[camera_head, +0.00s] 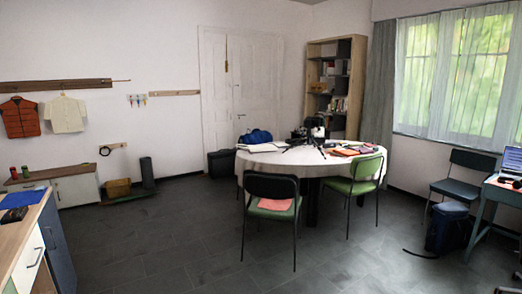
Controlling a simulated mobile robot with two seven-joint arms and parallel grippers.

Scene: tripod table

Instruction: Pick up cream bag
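No item is clearly a cream bag. A small tan, box-like thing (118,188) sits on the floor by the left wall; I cannot tell whether it is a bag. A blue bag (255,137) lies on the far left part of the round white table (262,164). A black case or bag (222,163) stands on the floor against the back wall. Neither of my grippers is in view.
A dark chair (270,187) and a green chair (366,168) stand at the table. A cabinet (24,245) fills the left foreground. At right are a chair (471,161), a blue backpack (449,230) and a desk (504,194). The left-centre floor (150,245) is clear.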

